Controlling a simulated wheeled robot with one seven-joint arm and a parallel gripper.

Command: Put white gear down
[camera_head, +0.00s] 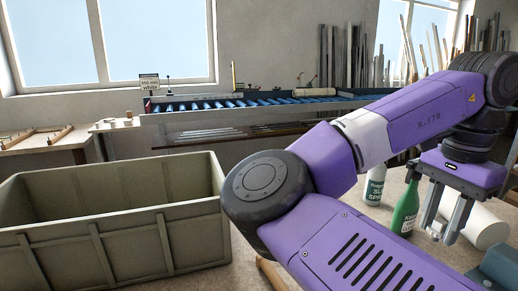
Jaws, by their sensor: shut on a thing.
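My gripper (441,232) hangs at the right, fingers pointing down, below the purple wrist. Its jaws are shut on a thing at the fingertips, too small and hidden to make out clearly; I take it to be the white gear. I see no white gear anywhere else. The fingertips show in front of a white cylinder (487,229) and to the right of a green bottle (405,210). I cannot tell how high they are above the surface below.
A large grey-green crate (115,225) stands open at the left. A roller conveyor (235,103) runs along the back wall. A wooden bench (45,140) is at the far left. A white spray bottle (375,188) stands beside the green one. A dark green object (497,268) is at lower right.

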